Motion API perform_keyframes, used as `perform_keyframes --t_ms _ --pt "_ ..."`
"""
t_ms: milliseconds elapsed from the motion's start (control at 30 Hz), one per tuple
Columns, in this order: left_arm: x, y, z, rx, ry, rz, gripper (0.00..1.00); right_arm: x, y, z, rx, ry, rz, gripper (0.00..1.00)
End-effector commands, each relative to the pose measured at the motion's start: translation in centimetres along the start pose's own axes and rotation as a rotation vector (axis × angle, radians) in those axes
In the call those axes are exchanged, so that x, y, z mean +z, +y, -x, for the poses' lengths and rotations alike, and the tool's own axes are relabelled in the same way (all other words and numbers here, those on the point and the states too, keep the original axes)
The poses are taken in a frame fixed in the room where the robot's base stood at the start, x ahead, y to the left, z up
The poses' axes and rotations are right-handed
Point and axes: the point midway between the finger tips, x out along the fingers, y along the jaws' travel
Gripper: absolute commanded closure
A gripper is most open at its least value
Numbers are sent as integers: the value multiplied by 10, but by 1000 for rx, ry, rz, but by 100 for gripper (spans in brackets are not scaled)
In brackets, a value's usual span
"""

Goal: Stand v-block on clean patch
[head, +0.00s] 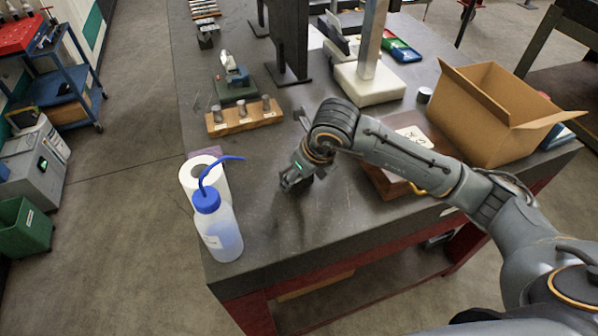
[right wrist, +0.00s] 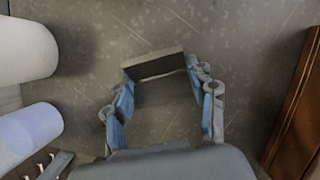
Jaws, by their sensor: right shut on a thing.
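My right gripper (head: 290,184) is low over the near part of the grey bench, to the right of the paper roll and wash bottle. In the right wrist view the same gripper (right wrist: 160,77) is shut on a dark grey block with a lighter edge, which I take to be the v-block (right wrist: 155,65). No groove can be made out on it, and I cannot tell whether it touches the bench. In the head view the block is mostly hidden by the gripper. I cannot pick out a clean patch with a clear border. My left gripper is not in view.
A white paper roll (head: 204,178) and a blue-capped wash bottle (head: 222,236) stand at the left edge. A wooden strip with pegs (head: 245,119) lies behind. A brown case (head: 382,181) and cardboard box (head: 488,112) are at right. The bench's near middle (head: 300,230) is bare.

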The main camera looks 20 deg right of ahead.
Motion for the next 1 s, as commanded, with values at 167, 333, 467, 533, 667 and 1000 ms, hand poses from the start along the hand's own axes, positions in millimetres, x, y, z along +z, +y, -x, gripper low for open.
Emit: perform_keyframes --t_ms 167,333,467,533,667,1000 --pt "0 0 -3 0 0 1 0 1 0 -1 0 -6 0 100" --pt "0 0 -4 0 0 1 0 -1 0 -2 0 0 0 24" --pt "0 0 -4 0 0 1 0 -1 0 -2 0 0 0 21" --pt "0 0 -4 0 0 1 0 -1 0 -2 0 0 0 21" --pt "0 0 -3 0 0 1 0 -1 0 -2 0 0 0 21" --pt "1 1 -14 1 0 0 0 1 -1 42 -2 -8 2 21"
